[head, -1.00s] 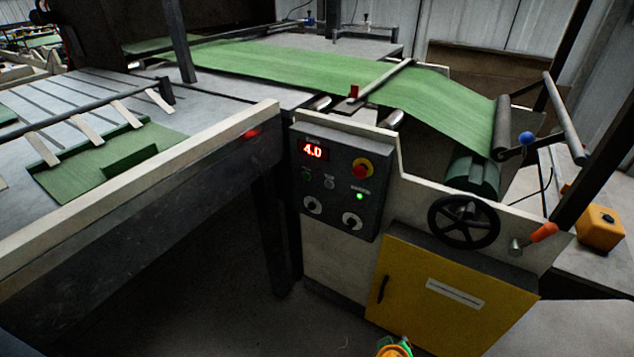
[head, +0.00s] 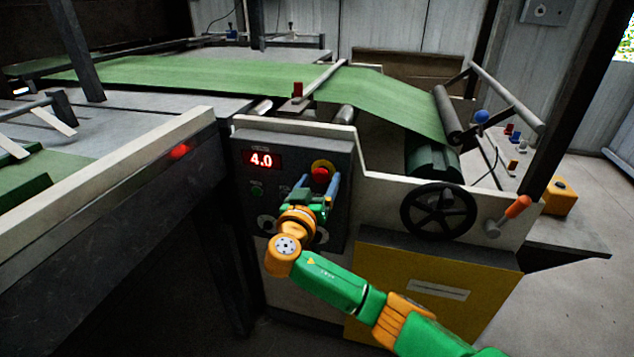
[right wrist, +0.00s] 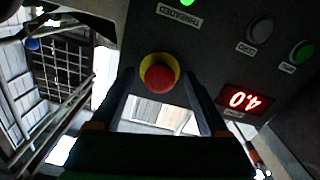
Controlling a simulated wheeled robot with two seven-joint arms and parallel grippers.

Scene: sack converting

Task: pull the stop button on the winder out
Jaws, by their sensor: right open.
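The stop button (head: 320,174) is a red mushroom head on a yellow collar, at the upper right of the dark control panel (head: 340,233) on the winder. In the right wrist view the red head (right wrist: 160,78) lies between the two fingertips, with a gap on each side. My right gripper (head: 321,184) is open and empty in front of the panel, its fingers pointing at the button. I cannot tell whether the fingertips reach past the button's head. My left gripper is not in view.
The panel also carries a red 4.0 display (head: 262,160), small buttons and knobs, partly hidden by my right arm. A black handwheel (head: 438,211) and an orange-handled lever (head: 510,214) are to the right. Green web (head: 250,80) runs over the machine above.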

